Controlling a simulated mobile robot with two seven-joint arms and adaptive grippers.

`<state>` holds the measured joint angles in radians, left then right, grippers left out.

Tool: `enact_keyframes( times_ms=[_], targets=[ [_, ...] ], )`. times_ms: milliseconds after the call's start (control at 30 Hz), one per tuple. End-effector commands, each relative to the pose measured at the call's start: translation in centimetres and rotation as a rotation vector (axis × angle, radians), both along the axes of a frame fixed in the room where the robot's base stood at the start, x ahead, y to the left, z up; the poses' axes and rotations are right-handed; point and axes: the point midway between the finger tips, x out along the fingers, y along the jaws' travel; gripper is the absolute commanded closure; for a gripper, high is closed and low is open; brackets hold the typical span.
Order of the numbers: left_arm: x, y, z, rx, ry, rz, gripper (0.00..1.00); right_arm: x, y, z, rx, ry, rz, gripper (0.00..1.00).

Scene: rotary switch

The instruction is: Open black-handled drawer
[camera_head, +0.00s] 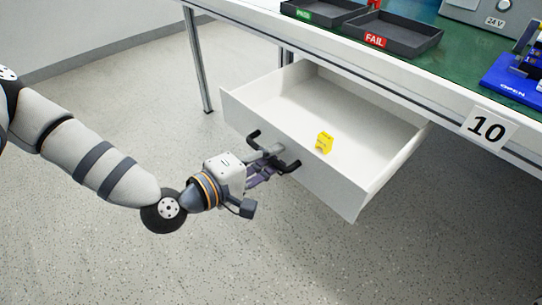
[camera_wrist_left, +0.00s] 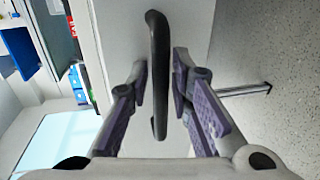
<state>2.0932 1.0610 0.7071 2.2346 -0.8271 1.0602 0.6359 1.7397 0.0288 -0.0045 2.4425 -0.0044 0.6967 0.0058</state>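The white drawer (camera_head: 335,178) under the workbench is pulled well out, and its inside shows in the head view. Its black handle (camera_head: 287,165) is a bar on the front panel. It also shows in the left wrist view as an upright black bar (camera_wrist_left: 158,45). My left gripper (camera_head: 265,163) is at this handle, with one finger on each side of the bar. My right gripper is in neither view.
A small yellow block (camera_head: 324,142) is near the drawer's front panel. On the green-topped bench (camera_head: 459,64) are dark trays, one labelled FAIL (camera_head: 400,37), a blue device (camera_head: 512,82) and a grey 24 V box (camera_head: 480,12). The speckled floor before the drawer is clear.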

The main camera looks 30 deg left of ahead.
Motion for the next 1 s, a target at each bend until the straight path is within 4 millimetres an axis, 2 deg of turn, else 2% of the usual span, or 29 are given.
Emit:
enact_keyframes(
  times_ms=[167,400,533,667,1000],
  targets=[
    [-0.3,0.1,0.0,0.000,0.001,0.000,0.80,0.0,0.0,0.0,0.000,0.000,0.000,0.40],
    [-4.6,1.8,1.0,-0.001,0.001,0.003,0.80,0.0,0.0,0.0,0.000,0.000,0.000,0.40],
    [-6.4,2.4,1.4,-0.001,0.000,0.003,0.80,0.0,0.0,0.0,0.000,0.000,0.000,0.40],
    [-7.0,2.5,1.6,0.000,0.000,0.000,0.80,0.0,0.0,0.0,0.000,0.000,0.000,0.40],
    [-6.9,2.5,1.6,0.000,0.000,0.000,0.80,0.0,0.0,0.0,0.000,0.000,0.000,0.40]
  ],
)
